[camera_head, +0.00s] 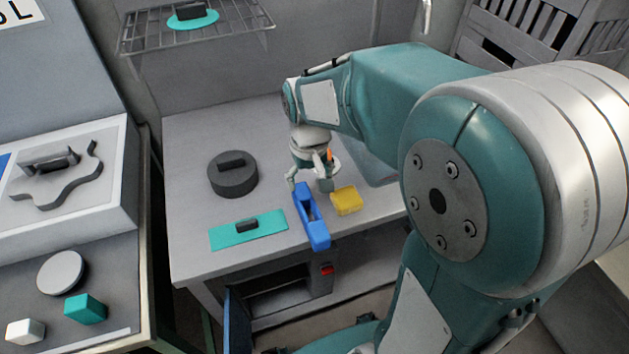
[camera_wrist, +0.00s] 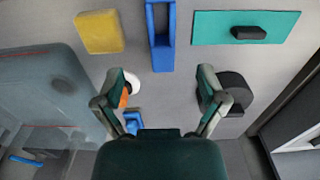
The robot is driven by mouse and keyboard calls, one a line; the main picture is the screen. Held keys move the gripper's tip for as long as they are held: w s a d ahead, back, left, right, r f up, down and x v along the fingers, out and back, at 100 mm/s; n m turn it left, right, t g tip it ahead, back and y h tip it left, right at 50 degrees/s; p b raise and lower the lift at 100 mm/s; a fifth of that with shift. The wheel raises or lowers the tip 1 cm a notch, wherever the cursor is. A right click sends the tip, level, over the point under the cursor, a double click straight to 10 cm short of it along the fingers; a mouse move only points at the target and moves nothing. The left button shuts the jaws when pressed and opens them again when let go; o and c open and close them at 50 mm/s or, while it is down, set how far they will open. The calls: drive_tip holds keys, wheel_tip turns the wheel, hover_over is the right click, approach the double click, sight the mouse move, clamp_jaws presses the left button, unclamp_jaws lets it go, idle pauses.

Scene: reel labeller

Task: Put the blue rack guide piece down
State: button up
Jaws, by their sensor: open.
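The blue rack guide piece (camera_head: 316,231) is a long, narrow, slotted block. It lies on the grey table with its near end at the front edge; whether it overhangs is unclear. My gripper (camera_head: 308,184) is open and low over the piece's far end. In the wrist view, the piece (camera_wrist: 162,52) lies just beyond my gripper (camera_wrist: 162,78), centred between the spread fingertips. The fingers appear clear of it.
A yellow block (camera_head: 346,201) sits close on the right. A teal plate with a dark handle (camera_head: 247,225) lies left, and a dark round weight (camera_head: 232,178) behind it. An orange-and-white item (camera_wrist: 127,90) is near one finger. A wire shelf (camera_head: 140,42) hangs behind.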

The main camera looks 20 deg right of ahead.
drive_tip(key=s+r+t, duration=0.5)
drive_tip(key=s+r, duration=0.4)
drive_tip(key=s, duration=0.5)
drive_tip(key=shift+r+t, duration=0.3)
